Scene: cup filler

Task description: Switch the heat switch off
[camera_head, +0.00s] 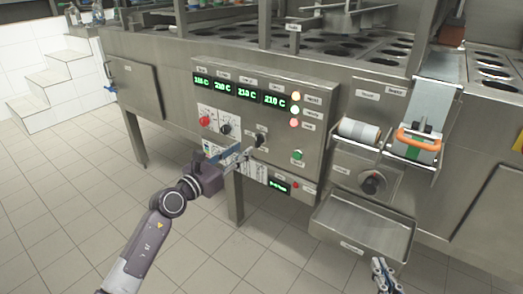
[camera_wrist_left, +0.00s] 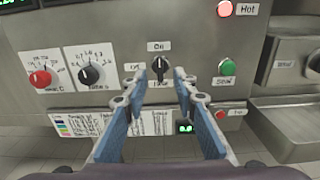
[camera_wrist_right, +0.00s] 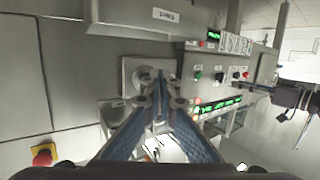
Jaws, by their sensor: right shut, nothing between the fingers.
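The heat switch is a black rotary knob (camera_wrist_left: 160,68) on the steel control panel, with "On" above it, a label at its left and another below, partly hidden. Its pointer looks upright, toward "On". It also shows in the head view (camera_head: 260,141). My left gripper (camera_wrist_left: 162,76) is open, its blue-padded fingers pointing at the knob, one tip on each side of it in the picture. I cannot tell whether they touch it. In the head view this gripper (camera_head: 246,153) is just in front of the panel. My right gripper (camera_head: 384,268) is shut and empty, low at the right; its fingers (camera_wrist_right: 160,92) fill the right wrist view.
A red knob (camera_wrist_left: 40,77) and another black knob (camera_wrist_left: 92,74) sit left of the switch. A green button (camera_wrist_left: 226,67) is to its right. A steel tray (camera_head: 362,226) juts out at the right, near my right gripper. The tiled floor is clear.

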